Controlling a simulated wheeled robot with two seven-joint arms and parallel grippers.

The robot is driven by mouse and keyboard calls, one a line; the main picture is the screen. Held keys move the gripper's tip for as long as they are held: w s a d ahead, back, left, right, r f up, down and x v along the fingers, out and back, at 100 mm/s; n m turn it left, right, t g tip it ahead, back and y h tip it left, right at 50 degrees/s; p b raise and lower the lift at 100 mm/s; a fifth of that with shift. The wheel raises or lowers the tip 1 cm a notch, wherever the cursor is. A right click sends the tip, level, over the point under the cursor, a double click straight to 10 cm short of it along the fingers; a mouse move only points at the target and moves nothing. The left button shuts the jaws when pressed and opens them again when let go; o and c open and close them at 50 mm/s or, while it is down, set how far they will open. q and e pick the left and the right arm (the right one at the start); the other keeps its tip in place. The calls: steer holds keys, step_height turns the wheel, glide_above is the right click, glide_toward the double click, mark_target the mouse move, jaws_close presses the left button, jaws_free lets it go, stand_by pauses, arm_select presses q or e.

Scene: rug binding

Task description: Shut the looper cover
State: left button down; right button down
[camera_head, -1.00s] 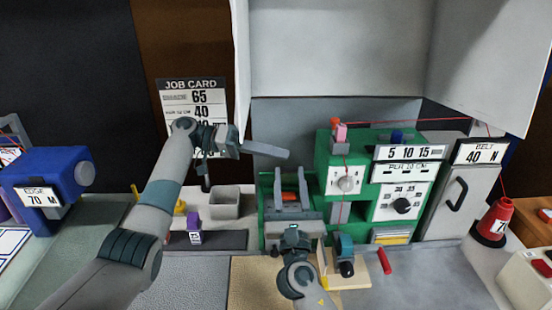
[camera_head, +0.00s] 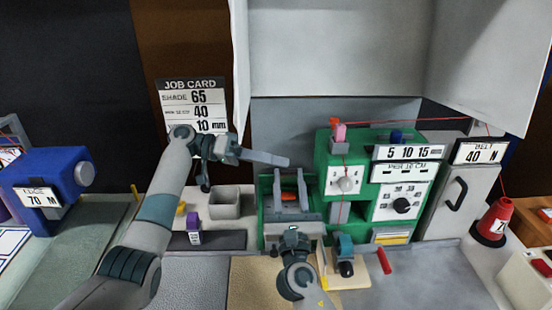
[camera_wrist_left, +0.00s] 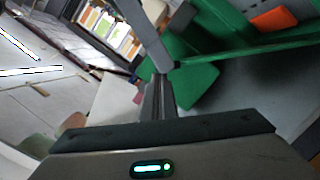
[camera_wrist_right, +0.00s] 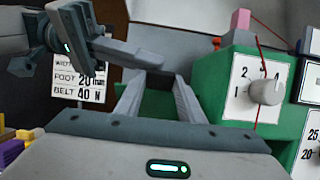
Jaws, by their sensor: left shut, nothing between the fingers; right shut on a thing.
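The green machine (camera_head: 324,157) stands at the centre, its lower left bay open with an orange part (camera_head: 290,197) inside. A grey plate across the front of that bay looks like the looper cover (camera_head: 293,229), though my right gripper partly hides it. My right gripper (camera_head: 290,174) is in front, its two grey fingers reaching into the bay, spread apart around something; the contact is hidden. My left gripper (camera_head: 285,162) is shut and empty, pointing right just above the bay. The left wrist view shows its fingers (camera_wrist_left: 158,70) beside the green frame.
A dial block (camera_head: 345,180) rises right of the bay. A grey bin (camera_head: 232,202) and purple spool (camera_head: 193,224) stand to the left. A wooden block with a teal part (camera_head: 345,252) and a red-handled tool (camera_head: 385,261) lie in front. A red cone (camera_head: 496,217) stands far right.

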arm_select(q)
steer(key=shift+s+f, duration=0.25)
steer(key=shift+f, duration=0.15)
arm_select(e)
steer(key=shift+w+d, duration=0.1)
steer(key=shift+w, duration=0.05)
steer(key=c, duration=1.2)
jaws_free()
steer(key=shift+w, duration=0.25)
arm_select(q)
steer(key=shift+w+d+f, duration=0.1)
steer(key=shift+w+f, duration=0.05)
steer(key=shift+f, duration=0.1)
arm_select(e)
steer(key=shift+r, duration=0.25)
steer(key=shift+s, duration=0.25)
steer(key=shift+s+a+f, duration=0.2)
steer(key=shift+s+f, duration=0.05)
steer(key=shift+s, duration=0.25)
arm_select(q)
steer(key=shift+w+r, duration=0.15)
steer(key=shift+r, duration=0.2)
arm_select(e)
steer(key=v, duration=0.7)
steer(key=shift+w+d+f, duration=0.15)
steer(key=shift+f, duration=0.2)
